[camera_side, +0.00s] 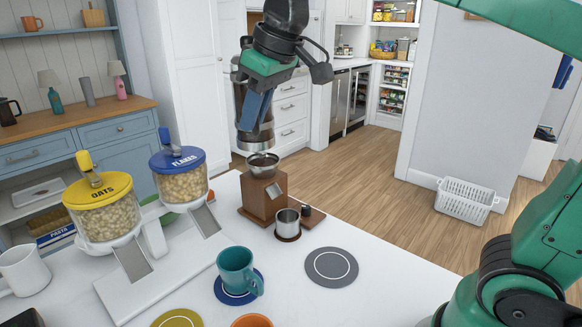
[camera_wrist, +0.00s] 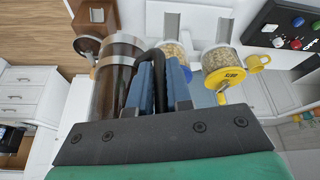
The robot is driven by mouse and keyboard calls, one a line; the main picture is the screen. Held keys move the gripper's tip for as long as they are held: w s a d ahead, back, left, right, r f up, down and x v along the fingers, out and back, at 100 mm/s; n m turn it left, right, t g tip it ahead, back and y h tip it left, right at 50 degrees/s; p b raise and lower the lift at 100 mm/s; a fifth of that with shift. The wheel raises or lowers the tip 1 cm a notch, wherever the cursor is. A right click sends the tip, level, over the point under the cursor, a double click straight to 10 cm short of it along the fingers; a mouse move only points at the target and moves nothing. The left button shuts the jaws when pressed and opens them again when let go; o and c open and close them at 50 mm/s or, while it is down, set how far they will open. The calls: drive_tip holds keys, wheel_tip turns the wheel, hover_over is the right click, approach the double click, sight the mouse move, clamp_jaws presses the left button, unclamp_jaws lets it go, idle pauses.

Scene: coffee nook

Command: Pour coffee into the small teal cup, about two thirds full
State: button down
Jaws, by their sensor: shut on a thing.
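The teal cup (camera_side: 236,268) stands upright on a round blue coaster (camera_side: 237,298) in the side view; I cannot tell whether any liquid is inside. My gripper (camera_side: 254,108) is shut on the black handle of a coffee pot (camera_side: 259,143), a dark glass cylinder with metal bands. The pot hangs raised and near upright in the side view, beyond the teal cup. In the wrist view, my blue fingers (camera_wrist: 160,85) close around the handle beside the brown glass of the pot (camera_wrist: 112,78). The teal cup is not clear in the wrist view.
A wooden grinder (camera_side: 269,195) with a metal bowl stands just below the pot. A small metal cup (camera_side: 288,224) is in front of it. An empty grey coaster (camera_side: 331,266), oats dispenser (camera_side: 103,212), flakes dispenser (camera_side: 181,180), orange cup (camera_side: 252,321) and white mug (camera_side: 24,272) surround the teal cup.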

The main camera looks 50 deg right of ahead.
drive_tip(key=s+a+m+h, duration=0.1)
drive_tip(key=s+a+m, duration=0.15)
drive_tip(key=a, duration=0.85)
drive_tip(key=s+a+m+h, duration=0.1)
drive_tip(key=a+m, duration=0.2)
drive_tip(key=a, duration=0.8)
drive_tip(key=shift+m, duration=0.25)
wheel_tip(320, 180, down, 22)
drive_tip(key=shift+s+f, duration=0.1)
drive_tip(key=shift+d, duration=0.2)
drive_tip(key=w+d+r+g+y, duration=0.1)
drive_tip(key=d+r+y, duration=0.1)
drive_tip(key=d, duration=0.4)
drive_tip(key=shift+w+r+m+g+y, duration=0.3)
drive_tip(key=shift+w+y, duration=0.05)
drive_tip(key=shift+y, duration=0.45)
